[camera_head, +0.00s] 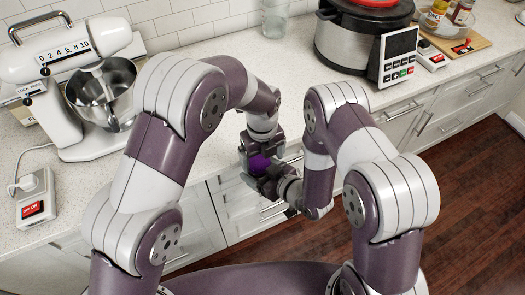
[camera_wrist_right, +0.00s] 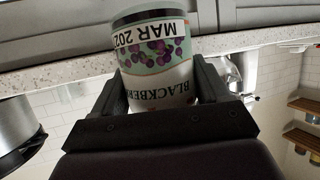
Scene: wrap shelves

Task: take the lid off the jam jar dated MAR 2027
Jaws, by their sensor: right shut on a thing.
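A jam jar (camera_wrist_right: 158,55) shows upside down in the right wrist view, with a pale label, dark berries, the word BLACKBERRY and a date reading MAR 202, its last digit out of sight around the curve. My right gripper (camera_wrist_right: 160,98) is shut on the jar. In the head view a purple part, probably the lid (camera_head: 259,163), shows between my two grippers. My right gripper (camera_head: 272,182) is below it, and my left gripper (camera_head: 252,152) is close against its upper side. Whether the left jaws are closed on it is hidden. The lid is not clear in the wrist view.
The jar is held in front of the counter edge, above the drawers (camera_head: 240,205). On the counter stand a white stand mixer (camera_head: 70,50) at left, a clear glass (camera_head: 274,20) behind and a black and steel cooker (camera_head: 350,40) at right. The counter's middle is clear.

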